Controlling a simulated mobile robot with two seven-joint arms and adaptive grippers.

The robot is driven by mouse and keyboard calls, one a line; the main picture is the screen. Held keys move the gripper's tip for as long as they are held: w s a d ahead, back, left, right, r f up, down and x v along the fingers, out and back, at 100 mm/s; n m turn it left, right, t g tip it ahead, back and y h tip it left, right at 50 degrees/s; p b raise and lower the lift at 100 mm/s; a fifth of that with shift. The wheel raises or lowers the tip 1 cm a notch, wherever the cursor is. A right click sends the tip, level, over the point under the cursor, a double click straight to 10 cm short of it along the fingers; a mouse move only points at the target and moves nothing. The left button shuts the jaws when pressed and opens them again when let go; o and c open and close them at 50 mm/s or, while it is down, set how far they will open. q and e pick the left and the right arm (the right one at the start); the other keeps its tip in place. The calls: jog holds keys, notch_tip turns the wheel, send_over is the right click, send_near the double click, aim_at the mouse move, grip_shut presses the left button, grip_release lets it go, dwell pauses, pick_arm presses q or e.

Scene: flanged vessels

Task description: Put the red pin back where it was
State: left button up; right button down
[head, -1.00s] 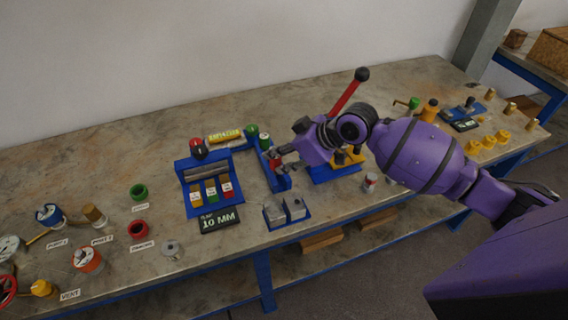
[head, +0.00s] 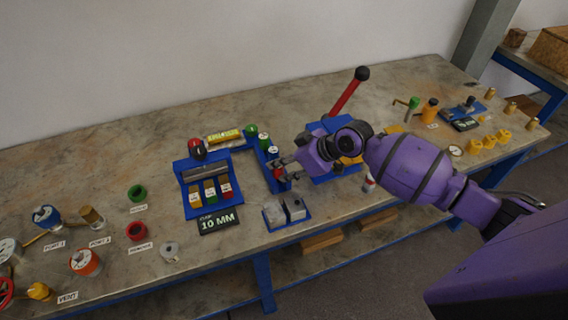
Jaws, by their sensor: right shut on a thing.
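My right gripper (head: 284,170) reaches in from the right to a narrow blue rack (head: 262,166). It is shut on the red pin (head: 277,173), which shows as a small red patch at the fingertips, over the rack's front part. The fingers hide much of the pin, and I cannot tell whether it is seated in the rack or just above it. Two green pins, one at the back (head: 251,131) and one with a pale top (head: 264,141), stand in the rack behind the gripper. My left gripper is not in view.
Left of the rack stands a blue holder (head: 182,172) with yellow, green and red blocks, and a 10 MM sign (head: 218,221). Grey blocks on a blue tray (head: 288,211) sit in front. A red lever (head: 347,95) rises behind my wrist. The back left of the bench is clear.

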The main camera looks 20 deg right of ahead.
jog(key=shift+f, duration=0.2)
jog(key=c, duration=1.5)
grip_release()
jog(key=v, duration=1.2)
jog(key=shift+r, duration=0.5)
